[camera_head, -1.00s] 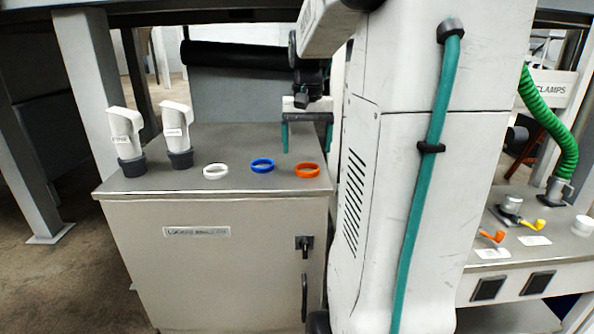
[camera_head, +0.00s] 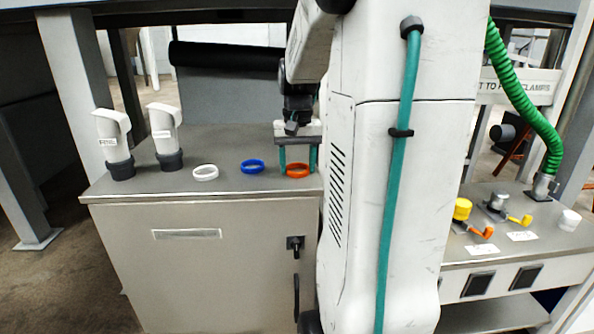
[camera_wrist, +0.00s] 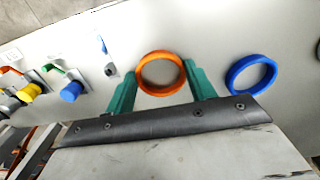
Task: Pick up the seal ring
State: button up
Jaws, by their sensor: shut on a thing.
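The orange seal ring (camera_head: 298,175) is at the right end of a row of rings on the grey cabinet top (camera_head: 225,150). A blue ring (camera_head: 252,171) and a white ring (camera_head: 205,178) lie to its left. My gripper (camera_head: 298,167) has its teal fingers down on either side of the orange ring and is shut on it. In the wrist view, the orange ring (camera_wrist: 160,92) sits between the fingertips (camera_wrist: 159,76), and the blue ring (camera_wrist: 234,88) lies apart to the right. I see no clear gap under the orange ring.
Two white spouts with dark bases, one at the left (camera_head: 117,150) and one beside it (camera_head: 165,140), stand on the cabinet. A dark roller (camera_head: 225,56) is behind. A side bench at right holds yellow and orange handled fittings (camera_head: 463,210) and a green hose (camera_head: 515,95).

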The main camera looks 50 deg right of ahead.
jog(key=shift+r, duration=0.5)
jog(key=r, duration=0.1)
jog(key=s+r, duration=0.1)
jog(key=shift+d+r, duration=0.1)
jog(key=shift+r, duration=0.25)
jog(key=s+d+r, duration=0.1)
jog(key=s+d, duration=0.1)
jog(key=s, duration=1.3)
jog(key=shift+r, duration=0.15)
jog(key=shift+r, duration=0.1)
jog(key=shift+r, duration=0.65)
